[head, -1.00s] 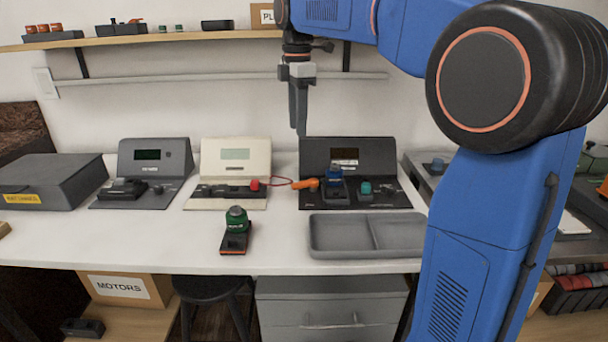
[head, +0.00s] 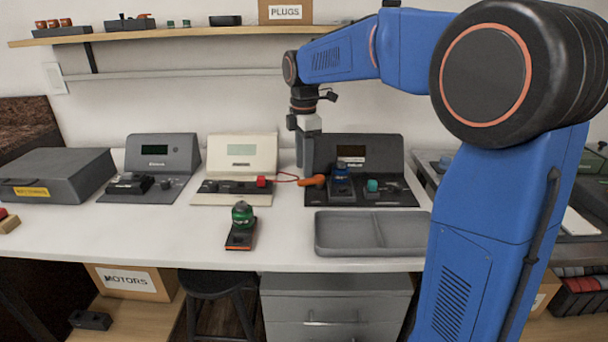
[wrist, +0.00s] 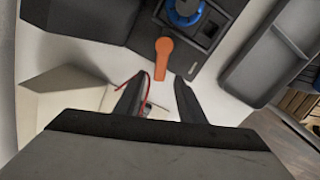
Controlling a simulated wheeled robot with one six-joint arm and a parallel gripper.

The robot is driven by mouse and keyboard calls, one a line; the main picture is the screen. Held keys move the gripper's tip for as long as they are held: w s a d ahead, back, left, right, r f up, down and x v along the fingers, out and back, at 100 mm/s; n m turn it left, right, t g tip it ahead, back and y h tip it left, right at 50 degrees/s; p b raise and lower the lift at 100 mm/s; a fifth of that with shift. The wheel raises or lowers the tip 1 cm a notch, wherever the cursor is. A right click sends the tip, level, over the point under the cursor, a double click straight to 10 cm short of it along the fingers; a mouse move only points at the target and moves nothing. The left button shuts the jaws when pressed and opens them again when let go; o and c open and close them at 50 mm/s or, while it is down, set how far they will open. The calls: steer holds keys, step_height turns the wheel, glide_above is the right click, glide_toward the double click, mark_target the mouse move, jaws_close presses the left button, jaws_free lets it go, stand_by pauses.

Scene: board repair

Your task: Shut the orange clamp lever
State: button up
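The orange clamp lever (head: 313,181) sticks out to the left from the dark tester (head: 352,147) at the back of the bench. In the wrist view the lever (wrist: 163,57) points toward my gripper, beside a socket that holds a blue-topped part (wrist: 184,10). The blue part (head: 340,172) also shows in the head view. My gripper (head: 304,166) hangs pointing down, above and just left of the lever. In the wrist view its two fingers (wrist: 157,88) are apart with nothing held between them. The lever's tip lies just beyond the fingertips, and I see no clear contact.
A red wire (head: 286,176) runs from the cream tester (head: 239,163) toward the lever. A green-topped part on a dark base (head: 241,227) stands in front. A grey divided tray (head: 371,246) lies front right.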

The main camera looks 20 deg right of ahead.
mark_target(304, 180)
steer(key=shift+f, duration=1.95)
jaws_close()
steer(key=shift+w+m, duration=0.3)
steer(key=shift+m, duration=0.4)
jaws_free()
step_height(304, 180, up, 18)
steer(key=shift+f, duration=0.25)
